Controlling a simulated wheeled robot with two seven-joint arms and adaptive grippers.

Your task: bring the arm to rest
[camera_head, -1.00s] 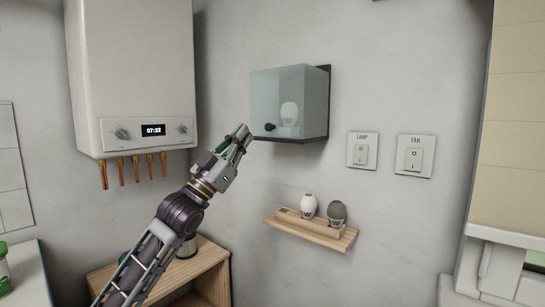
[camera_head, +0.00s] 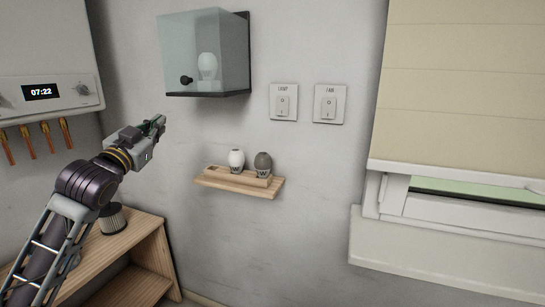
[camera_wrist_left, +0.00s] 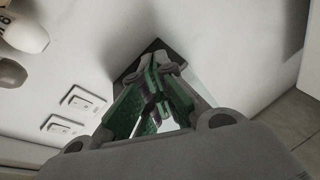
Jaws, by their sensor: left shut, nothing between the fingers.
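My left gripper (camera_head: 158,122) is shut and empty. It is held in the air below and left of the glass-fronted wall box, pointing right and up. The left wrist view shows its green-lined fingers (camera_wrist_left: 163,68) together, with nothing between them. My left arm comes in from the lower left of the head view. My right gripper is in neither view now.
The clear box (camera_head: 205,50) holds a white bulb (camera_head: 208,66). A wooden wall shelf (camera_head: 240,181) carries a white bulb (camera_head: 236,160) and a dark bulb (camera_head: 262,163). LAMP (camera_head: 284,102) and FAN (camera_head: 328,104) switches are beside the box. A boiler (camera_head: 45,60) hangs at left.

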